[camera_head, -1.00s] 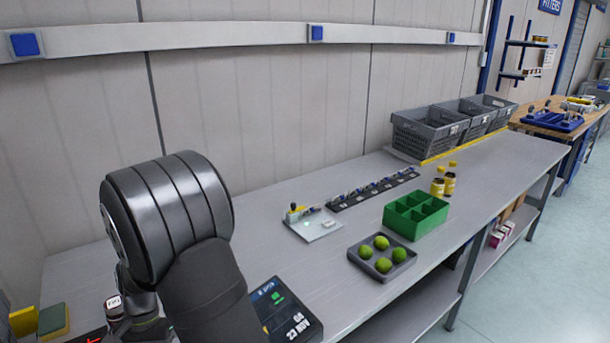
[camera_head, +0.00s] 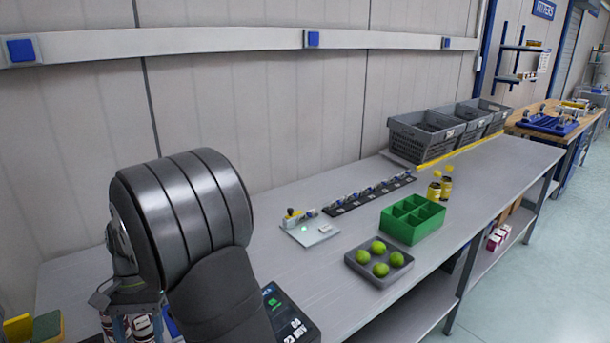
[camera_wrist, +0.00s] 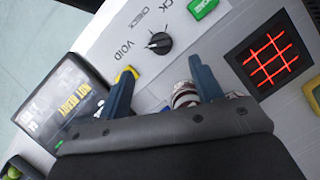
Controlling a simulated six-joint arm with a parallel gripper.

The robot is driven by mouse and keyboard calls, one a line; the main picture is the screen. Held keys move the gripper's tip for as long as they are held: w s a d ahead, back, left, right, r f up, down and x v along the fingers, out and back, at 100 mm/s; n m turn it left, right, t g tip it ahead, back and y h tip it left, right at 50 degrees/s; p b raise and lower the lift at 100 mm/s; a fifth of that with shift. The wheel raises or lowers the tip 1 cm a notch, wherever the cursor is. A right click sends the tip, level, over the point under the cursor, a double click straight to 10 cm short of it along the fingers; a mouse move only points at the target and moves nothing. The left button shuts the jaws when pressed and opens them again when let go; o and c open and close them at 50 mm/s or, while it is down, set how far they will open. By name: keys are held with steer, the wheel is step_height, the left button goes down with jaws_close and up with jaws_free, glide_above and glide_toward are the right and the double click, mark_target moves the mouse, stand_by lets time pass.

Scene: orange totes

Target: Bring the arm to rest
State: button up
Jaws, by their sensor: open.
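My dark arm (camera_head: 180,210) fills the lower left of the head view, over the near end of the grey bench (camera_head: 290,265). My gripper (camera_wrist: 160,66) shows in the wrist view as two blue fingers spread wide apart. It is open. A small white, red and dark object (camera_wrist: 186,94) shows close by the right finger; I cannot tell whether they touch. Below the fingers lies a pale panel (camera_wrist: 150,75) with a black dial (camera_wrist: 159,43) marked VOID and CHECK. In the head view the gripper is low at the left, partly cut off by the frame.
A black display (camera_head: 290,312) stands right of my arm; it also shows in the wrist view (camera_wrist: 65,105). Farther along are a tray of limes (camera_head: 378,275), a green divided box (camera_head: 410,235), yellow bottles (camera_head: 440,190) and grey crates (camera_head: 425,150). The wall stands behind.

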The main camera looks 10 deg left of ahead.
steer(key=d+v, duration=0.1)
steer(key=v, duration=0.7)
steer(key=x, duration=1.7)
steer(key=shift+s+a+f, duration=0.1)
steer(key=shift+a+f, duration=0.2)
steer(key=shift+a, duration=0.05)
steer(key=m+y, duration=0.1)
steer(key=m, duration=0.2)
steer(key=shift+w+r+m+y, duration=0.25)
steer(key=shift+r+m+y, duration=0.1)
steer(key=shift+m, duration=0.25)
steer(key=a+v, duration=0.1)
steer(key=v, duration=1.6)
steer(key=s+f+n+h, duration=0.1)
steer(key=f+n, duration=0.1)
steer(key=f, duration=0.2)
steer(key=s+f+n+h, duration=0.1)
steer(key=s+f+n, duration=0.1)
steer(key=f, duration=0.3)
steer(key=s+f+n+h, duration=0.1)
steer(key=s+f+n, duration=0.1)
steer(key=f+n, duration=0.1)
steer(key=shift+s+a+f+n+t, duration=0.1)
steer(key=shift+s+f+n+t, duration=0.1)
steer(key=shift+f, duration=0.25)
steer(key=shift+s+a+f+n+t, duration=0.1)
steer(key=shift+f+t, duration=0.1)
steer(key=shift+f, duration=0.25)
